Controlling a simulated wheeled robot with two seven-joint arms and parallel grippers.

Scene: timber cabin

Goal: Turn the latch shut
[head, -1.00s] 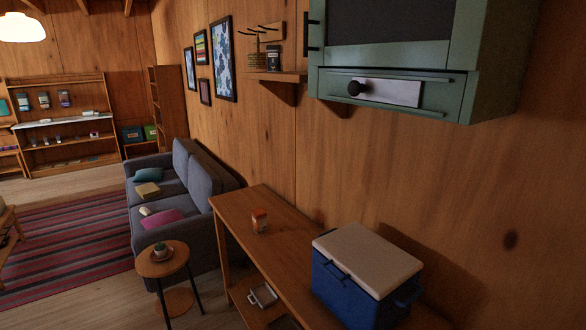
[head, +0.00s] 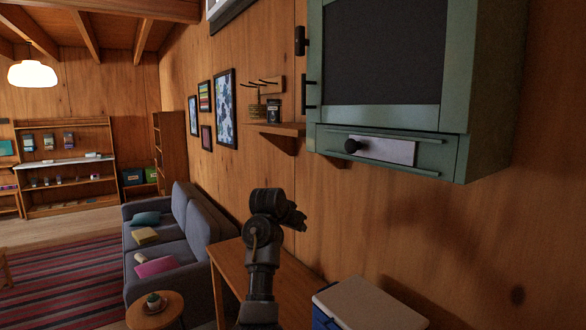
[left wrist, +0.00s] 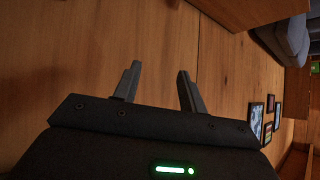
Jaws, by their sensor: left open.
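The latch is a round black knob (head: 351,146) at the left end of a pale plate (head: 388,151), on the lower panel of a green wall cabinet (head: 480,90) in the head view. No separate turning lever can be made out on it. My left gripper (head: 298,216) is raised below and left of the cabinet, clearly apart from the knob; its fingers are hard to make out there. In the left wrist view my left gripper (left wrist: 158,78) is open and empty, with plank wall behind its fingers. The latch is not in the wrist view. My right gripper is in neither view.
A wooden shelf (head: 280,127) with small items and hooks sits left of the cabinet. Below are a side table (head: 235,268) and a cooler with a white lid (head: 365,305). A grey sofa (head: 190,240) stands at left. The wall under the cabinet is clear.

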